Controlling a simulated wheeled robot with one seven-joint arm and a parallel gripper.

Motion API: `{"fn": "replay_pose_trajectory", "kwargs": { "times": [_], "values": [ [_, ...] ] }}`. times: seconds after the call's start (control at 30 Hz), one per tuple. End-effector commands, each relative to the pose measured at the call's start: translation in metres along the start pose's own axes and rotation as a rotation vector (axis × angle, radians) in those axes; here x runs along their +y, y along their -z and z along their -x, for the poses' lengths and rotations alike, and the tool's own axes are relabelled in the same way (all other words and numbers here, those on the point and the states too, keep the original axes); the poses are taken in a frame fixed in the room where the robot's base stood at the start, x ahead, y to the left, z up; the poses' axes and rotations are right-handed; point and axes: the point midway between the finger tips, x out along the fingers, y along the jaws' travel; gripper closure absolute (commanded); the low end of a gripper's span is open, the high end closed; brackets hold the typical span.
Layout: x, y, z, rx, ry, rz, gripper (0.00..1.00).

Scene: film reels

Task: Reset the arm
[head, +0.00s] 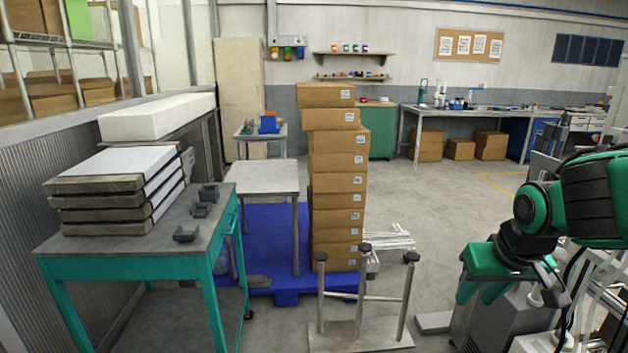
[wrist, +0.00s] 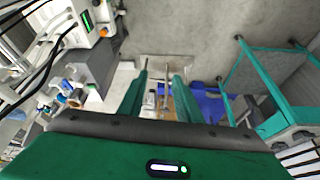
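My arm (head: 590,200), green and black, is folded at the right side of the head view. My gripper (head: 480,294) hangs from it, pointing down, over grey equipment at the lower right. In the wrist view, the two green fingers of my gripper (wrist: 160,78) stand apart. Nothing is held between them; only the floor and things further off show in the gap. No film reel can be made out in either view.
A metal stand with upright posts (head: 362,300) is at the lower middle. A teal table (head: 120,266) with stacked slabs stands at the left. Open floor (head: 440,205) lies behind my arm.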

Motion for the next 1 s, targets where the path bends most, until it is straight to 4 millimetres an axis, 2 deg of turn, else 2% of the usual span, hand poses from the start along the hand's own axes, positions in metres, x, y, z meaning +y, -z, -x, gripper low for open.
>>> {"fn": "replay_pose_trajectory", "kwargs": {
  "times": [0.07, 0.1, 0.27, 0.4, 0.6, 0.73, 1.0],
  "values": [
    [-0.013, -0.021, 0.004, -0.011, 0.026, 0.050, 0.69],
    [-0.011, -0.029, 0.005, -0.024, 0.028, 0.049, 0.69],
    [0.038, -0.062, 0.012, -0.126, -0.030, -0.097, 0.69],
    [0.073, -0.101, 0.023, -0.224, -0.065, -0.235, 0.69],
    [0.103, -0.158, 0.042, -0.361, -0.085, -0.428, 0.69],
    [0.108, -0.175, 0.048, -0.403, -0.085, -0.485, 0.69],
    [0.109, -0.177, 0.049, -0.408, -0.086, -0.490, 0.69]
  ]
}}
